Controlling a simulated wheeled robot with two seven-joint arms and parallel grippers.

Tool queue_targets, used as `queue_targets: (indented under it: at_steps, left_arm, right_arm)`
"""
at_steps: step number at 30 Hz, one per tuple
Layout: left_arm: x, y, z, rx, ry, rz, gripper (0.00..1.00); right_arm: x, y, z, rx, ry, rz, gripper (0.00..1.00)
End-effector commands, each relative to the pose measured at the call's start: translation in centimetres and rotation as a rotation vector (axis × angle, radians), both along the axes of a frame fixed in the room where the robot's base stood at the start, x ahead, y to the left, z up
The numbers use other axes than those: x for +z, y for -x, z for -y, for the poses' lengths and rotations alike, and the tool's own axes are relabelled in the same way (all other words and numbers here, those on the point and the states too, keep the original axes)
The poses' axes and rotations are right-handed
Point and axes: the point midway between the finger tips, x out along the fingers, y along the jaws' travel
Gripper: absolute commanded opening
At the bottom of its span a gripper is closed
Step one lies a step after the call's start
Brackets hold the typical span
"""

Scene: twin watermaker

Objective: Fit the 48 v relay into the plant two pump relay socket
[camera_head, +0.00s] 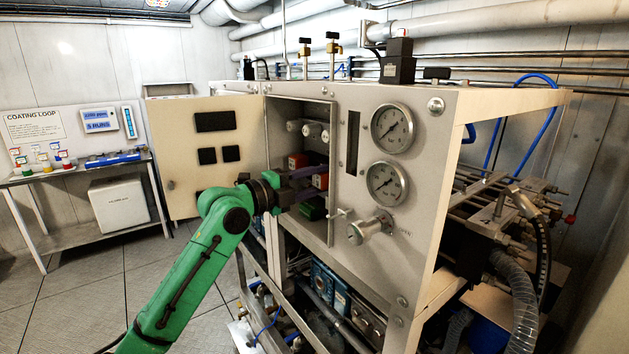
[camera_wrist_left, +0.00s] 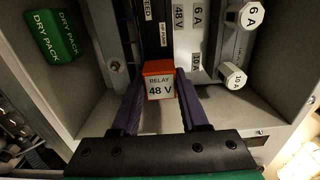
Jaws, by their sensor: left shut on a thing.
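The 48 V relay is a small block with a red top and a white label reading "RELAY 48 V" (camera_wrist_left: 160,86). My left gripper (camera_wrist_left: 158,95) has its two purple fingers on either side of it, shut on it. Another red block (camera_head: 297,160) sits farther left inside the cabinet. I cannot make out the plant two pump socket. My right gripper is not in view.
A green dry pack (camera_wrist_left: 55,36) lies at one side of the compartment. White fuse knobs (camera_wrist_left: 233,76) marked 6 A and 10 A stand on the other side. The cabinet door (camera_head: 180,150) stands open at left. Gauges (camera_head: 386,182) and a valve (camera_head: 368,229) project from the panel.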

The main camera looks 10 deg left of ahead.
Motion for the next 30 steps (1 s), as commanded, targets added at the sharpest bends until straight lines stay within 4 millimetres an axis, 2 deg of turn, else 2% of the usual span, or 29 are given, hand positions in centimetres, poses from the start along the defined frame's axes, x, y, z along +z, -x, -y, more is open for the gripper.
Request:
queue_targets:
  at_steps: [18, 19, 21, 30]
  left_arm:
    - [0.1, -1.1, 0.9, 0.001, 0.0, 0.003, 0.0]
    - [0.1, -1.1, 0.9, 0.001, 0.0, 0.003, 0.52]
    - [0.1, -1.1, 0.9, 0.001, 0.0, 0.003, 0.78]
    - [0.0, -1.1, 0.9, 0.0, -0.001, 0.001, 0.79]
  right_arm:
    - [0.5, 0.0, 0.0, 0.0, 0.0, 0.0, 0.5]
    - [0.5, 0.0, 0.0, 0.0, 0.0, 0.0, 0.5]
    - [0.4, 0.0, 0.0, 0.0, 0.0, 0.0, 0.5]
    - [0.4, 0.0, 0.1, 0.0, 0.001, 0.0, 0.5]
